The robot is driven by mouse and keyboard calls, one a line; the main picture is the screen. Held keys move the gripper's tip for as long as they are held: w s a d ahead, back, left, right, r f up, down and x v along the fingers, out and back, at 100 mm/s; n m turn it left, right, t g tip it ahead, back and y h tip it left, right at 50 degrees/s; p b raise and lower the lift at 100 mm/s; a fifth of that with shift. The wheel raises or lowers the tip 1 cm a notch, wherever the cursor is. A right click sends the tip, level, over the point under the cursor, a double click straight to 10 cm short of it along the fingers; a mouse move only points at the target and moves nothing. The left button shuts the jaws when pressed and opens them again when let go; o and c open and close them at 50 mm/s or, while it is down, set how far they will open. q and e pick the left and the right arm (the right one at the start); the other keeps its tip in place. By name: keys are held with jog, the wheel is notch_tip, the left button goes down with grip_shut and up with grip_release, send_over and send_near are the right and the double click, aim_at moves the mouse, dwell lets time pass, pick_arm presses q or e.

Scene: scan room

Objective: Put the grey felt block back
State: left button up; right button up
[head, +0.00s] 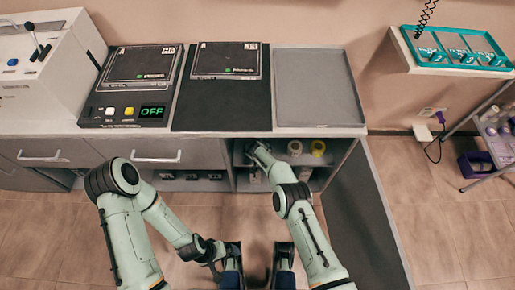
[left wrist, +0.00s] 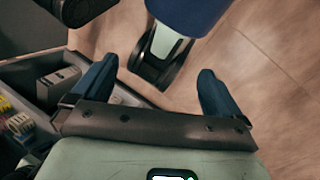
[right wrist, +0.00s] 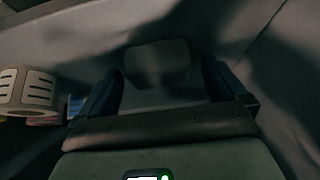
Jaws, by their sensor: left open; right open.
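In the right wrist view, a grey block with rounded corners (right wrist: 158,62), apparently the felt block, sits in shadow inside the open cabinet shelf. My right gripper (right wrist: 160,84) is open, with the block ahead between its fingers. I cannot tell whether the fingers reach around it. In the head view the right arm reaches into the compartment under the counter, and the block is hidden there. My left gripper (left wrist: 157,72) is open and empty, low over the floor in front of the cabinets.
A roll with a striped label (right wrist: 27,90) stands left of the right gripper. Yellow and pale rolls (head: 318,148) share the shelf. On the counter are an empty grey tray (head: 315,90), a black mat (head: 222,104) and a device reading OFF (head: 125,108). A teal tray (head: 460,48) sits right.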

jog(key=p+v, duration=0.5)
jog(key=p, duration=0.1)
jog(key=shift+a+r, duration=0.1)
jog(key=shift+r, duration=0.4)
pick_arm(q)
notch_tip(320, 180, up, 6)
jog(key=s+g+p, duration=0.1)
jog(key=shift+s+r, duration=0.2)
jog(key=shift+r, duration=0.05)
pick_arm(e)
jog(key=shift+v, duration=3)
jog(key=shift+s+f, duration=0.1)
jog(key=shift+s, duration=0.05)
jog(key=s+d+f+m+g, duration=0.1)
jog(key=s+d+f+g, duration=0.1)
jog(key=s+d+f, duration=0.4)
jog(key=s+d+f+m+g, duration=0.2)
jog(key=s+d, duration=0.5)
jog(key=s, duration=0.3)
jog(key=s+r+g+y, duration=0.2)
jog(key=s+r, duration=0.2)
jog(key=s, duration=0.8)
jog(key=s+r+m+g+y, duration=0.1)
jog(key=s+r, duration=0.3)
jog(key=s, duration=0.9)
jog(key=shift+s+a+r+g+y, duration=0.15)
jog(key=shift+r+g+y, duration=0.25)
jog(key=shift+g, duration=0.1)
